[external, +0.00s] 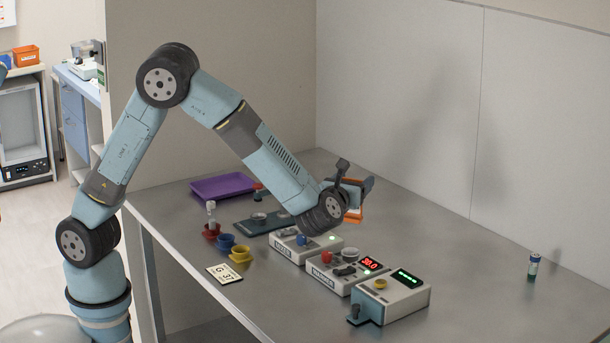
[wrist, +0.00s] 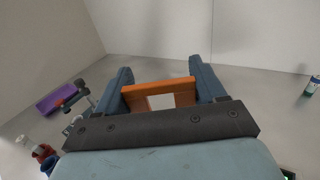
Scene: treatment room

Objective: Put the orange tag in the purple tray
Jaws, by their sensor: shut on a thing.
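My gripper (wrist: 160,88) is shut on the orange tag (wrist: 158,87), a flat frame with a square opening, with a blue finger on each side of it. In the external view the tag (external: 355,215) shows at the end of my arm, above the table and past the row of devices. The purple tray (external: 222,186) lies flat on the table at the back left, apart from my gripper. The tray also shows in the wrist view (wrist: 58,100) at the left.
A dark blue-grey plate (external: 258,224) lies in front of the tray. Several small cups, including a yellow one (external: 240,254), and a card (external: 224,274) are at the left. Several devices (external: 347,272) line the middle. A vial (external: 533,265) stands right on otherwise clear table.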

